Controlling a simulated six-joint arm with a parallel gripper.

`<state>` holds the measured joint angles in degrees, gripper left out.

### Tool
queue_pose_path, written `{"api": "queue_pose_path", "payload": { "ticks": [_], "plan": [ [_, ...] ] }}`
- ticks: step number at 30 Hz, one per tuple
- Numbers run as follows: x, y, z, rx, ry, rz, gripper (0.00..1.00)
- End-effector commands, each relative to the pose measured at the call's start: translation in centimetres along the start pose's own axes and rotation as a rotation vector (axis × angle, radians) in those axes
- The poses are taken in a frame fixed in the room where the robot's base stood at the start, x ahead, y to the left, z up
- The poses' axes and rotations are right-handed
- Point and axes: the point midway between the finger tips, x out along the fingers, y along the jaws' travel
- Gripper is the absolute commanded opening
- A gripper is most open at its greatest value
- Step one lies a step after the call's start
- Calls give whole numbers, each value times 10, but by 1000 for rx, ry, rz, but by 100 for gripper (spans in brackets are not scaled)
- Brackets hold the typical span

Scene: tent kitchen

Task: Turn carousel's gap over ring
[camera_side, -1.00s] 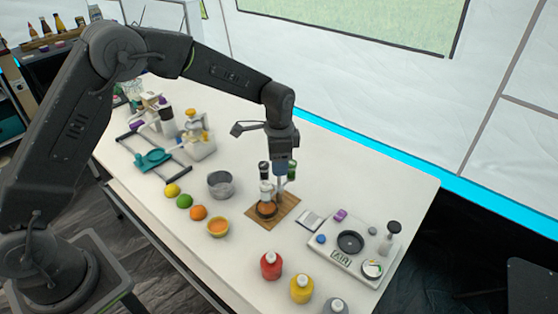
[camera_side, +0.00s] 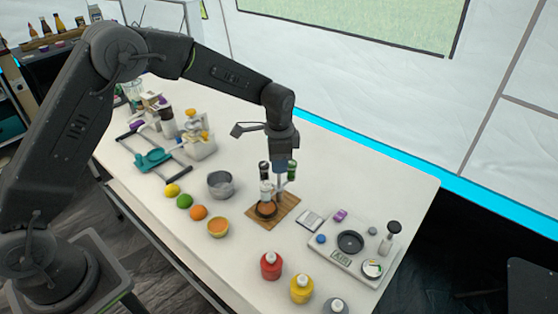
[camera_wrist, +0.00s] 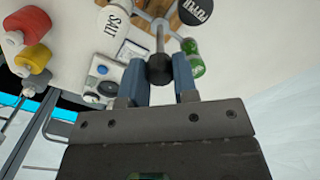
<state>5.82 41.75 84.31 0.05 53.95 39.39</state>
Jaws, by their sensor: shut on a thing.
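The carousel stands on a wooden board (camera_side: 285,208) in the side view. It carries a white salt shaker (camera_wrist: 116,22), a black-topped pepper shaker (camera_wrist: 196,9) and a green bottle (camera_wrist: 193,58) around a metal rod (camera_wrist: 160,36). My gripper (camera_wrist: 160,64) is shut on the dark round knob (camera_wrist: 160,70) at the rod's end. In the side view my gripper (camera_side: 283,168) is above the carousel, pointing down. A round brown piece (camera_side: 266,210) shows low at its front; I cannot tell whether it is the ring. The gap is not clear.
A panel marked AIR (camera_side: 350,250) is on the right. Red (camera_side: 270,265) and yellow (camera_side: 301,288) bottles stand in front. A teal-handled frame (camera_side: 153,159) is at the far left.

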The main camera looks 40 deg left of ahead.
Motion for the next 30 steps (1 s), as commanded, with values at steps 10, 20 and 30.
{"api": "queue_pose_path", "payload": {
  "ticks": [10,20,30],
  "plan": [
    [0,0,0,134,1,0,3],
    [0,0,0,427,2,0,3],
    [0,0,-1,750,2,0,3]
  ]
}}
